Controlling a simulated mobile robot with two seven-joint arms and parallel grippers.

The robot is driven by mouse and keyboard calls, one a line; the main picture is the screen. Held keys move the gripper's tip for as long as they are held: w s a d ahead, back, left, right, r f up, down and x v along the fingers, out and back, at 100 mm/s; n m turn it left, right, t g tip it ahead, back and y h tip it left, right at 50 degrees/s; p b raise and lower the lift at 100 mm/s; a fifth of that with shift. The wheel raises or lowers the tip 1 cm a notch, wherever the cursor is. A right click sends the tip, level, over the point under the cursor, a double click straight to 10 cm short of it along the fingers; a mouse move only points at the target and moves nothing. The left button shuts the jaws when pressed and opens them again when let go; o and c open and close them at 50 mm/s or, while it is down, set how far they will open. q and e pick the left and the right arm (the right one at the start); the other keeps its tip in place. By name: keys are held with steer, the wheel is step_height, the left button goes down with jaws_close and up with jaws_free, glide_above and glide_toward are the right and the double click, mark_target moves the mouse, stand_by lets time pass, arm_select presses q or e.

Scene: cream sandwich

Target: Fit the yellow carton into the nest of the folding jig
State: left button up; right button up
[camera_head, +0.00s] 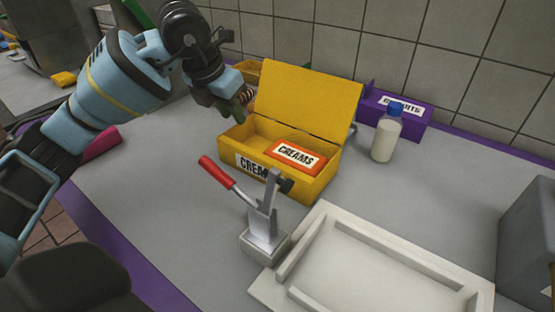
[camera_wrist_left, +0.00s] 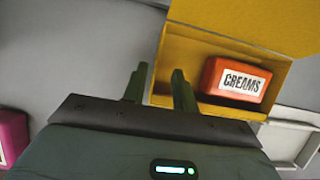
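The yellow carton (camera_head: 315,95) stands on the grey counter with its lid raised; its front wall has a CREAMS label partly hidden by the clamp handle. An orange CREAMS pack (camera_head: 295,154) lies inside; it also shows in the left wrist view (camera_wrist_left: 238,80). The white jig (camera_head: 380,260) lies front right, its nest framed by raised bars and empty. My left gripper (camera_head: 238,104) is at the carton's left end. In the left wrist view its fingers (camera_wrist_left: 158,76) are apart with nothing gripped, one on each side of the carton's left wall; contact is unclear. My right gripper is out of view.
A toggle clamp with a red handle (camera_head: 217,172) stands between carton and jig. A blue-capped bottle (camera_head: 385,138) and a purple box (camera_head: 412,122) stand right of the carton. A tiled wall (camera_head: 420,50) closes the back. A grey block (camera_head: 530,235) stands far right.

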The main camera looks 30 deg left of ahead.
mark_target(241, 129)
arm_select(q)
steer(key=shift+w+x, duration=0.15)
steer(key=shift+x, duration=1.5)
steer(key=shift+w+x, duration=0.1)
steer(key=shift+x, duration=1.55)
steer(key=shift+a+r, duration=0.1)
steer(key=shift+a, duration=0.05)
steer(key=shift+f, duration=0.25)
jaws_close()
